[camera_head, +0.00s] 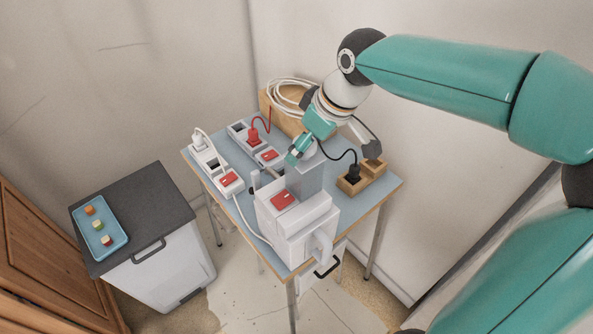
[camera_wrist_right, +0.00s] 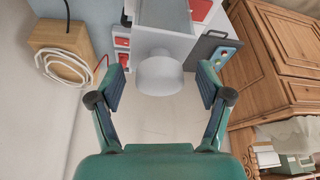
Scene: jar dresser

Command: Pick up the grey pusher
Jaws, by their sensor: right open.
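The grey pusher stands upright in the top of a white appliance (camera_head: 295,225) on the blue table. Its grey block-shaped body (camera_head: 304,182) shows in the head view. In the right wrist view its pale round knob (camera_wrist_right: 160,76) faces the camera, with a grey shaft (camera_wrist_right: 166,15) behind it. My right gripper (camera_head: 306,148) is just above the pusher's top and partly hides the knob in the head view. In the right wrist view my right gripper (camera_wrist_right: 161,88) is open, with one finger on each side of the knob and clear gaps. My left gripper is not in view.
White power strips (camera_head: 228,180) with red switches, plugs and cords lie left of the appliance. A wooden box (camera_head: 272,112) with a coiled white cable stands behind, and wooden socket blocks (camera_head: 361,178) stand right.

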